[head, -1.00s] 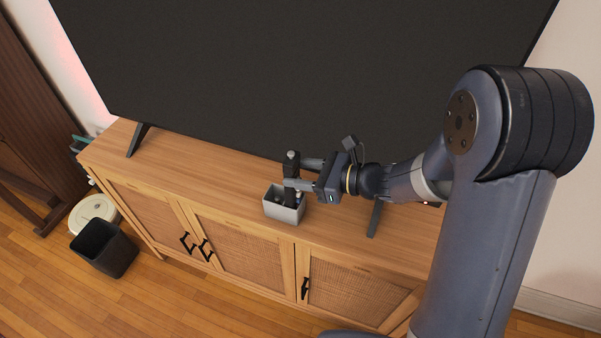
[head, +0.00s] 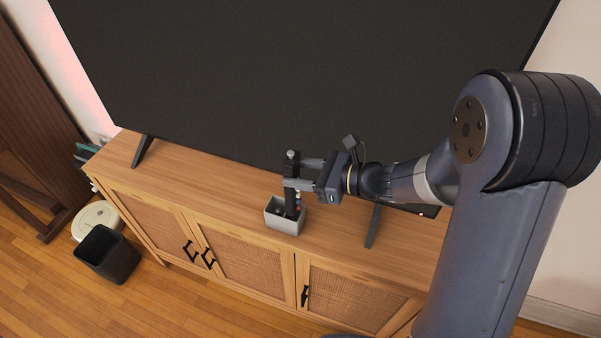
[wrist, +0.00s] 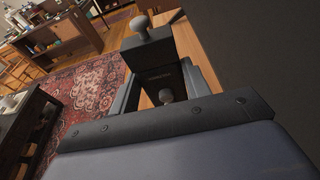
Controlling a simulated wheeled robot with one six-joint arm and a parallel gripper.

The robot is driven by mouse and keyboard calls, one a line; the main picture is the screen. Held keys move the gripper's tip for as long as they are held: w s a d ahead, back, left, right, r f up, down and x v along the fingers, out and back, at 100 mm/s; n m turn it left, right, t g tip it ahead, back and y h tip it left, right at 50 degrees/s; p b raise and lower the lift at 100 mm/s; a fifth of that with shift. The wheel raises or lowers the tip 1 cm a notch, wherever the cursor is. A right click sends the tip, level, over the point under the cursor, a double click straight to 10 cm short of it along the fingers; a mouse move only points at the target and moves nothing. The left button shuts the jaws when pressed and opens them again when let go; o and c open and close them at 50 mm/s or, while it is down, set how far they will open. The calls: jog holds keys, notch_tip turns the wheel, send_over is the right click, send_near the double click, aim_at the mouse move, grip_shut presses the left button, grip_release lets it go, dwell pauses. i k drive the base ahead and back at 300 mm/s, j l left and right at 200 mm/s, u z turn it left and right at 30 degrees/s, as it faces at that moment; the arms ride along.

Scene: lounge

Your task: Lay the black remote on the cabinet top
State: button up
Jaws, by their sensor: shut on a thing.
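The black remote (head: 291,203) is held upright in my gripper (head: 297,177), with its lower end at or inside the small grey box (head: 285,226). The overlap hides whether it is clear of the box's rim. My gripper is shut on the remote, over the box. In the wrist view a dark block, apparently the remote (wrist: 160,78), shows between the fingers. The wooden cabinet top (head: 215,181) lies below, and the grey box stands on it near the front edge.
A big black TV (head: 290,80) stands along the back of the cabinet, close behind my gripper, on feet at the left (head: 143,152) and right (head: 374,226). The top left of the box is bare. A dark bin (head: 107,254) stands on the floor at left.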

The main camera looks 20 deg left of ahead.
aim_at(217, 200)
jog(key=k, duration=1)
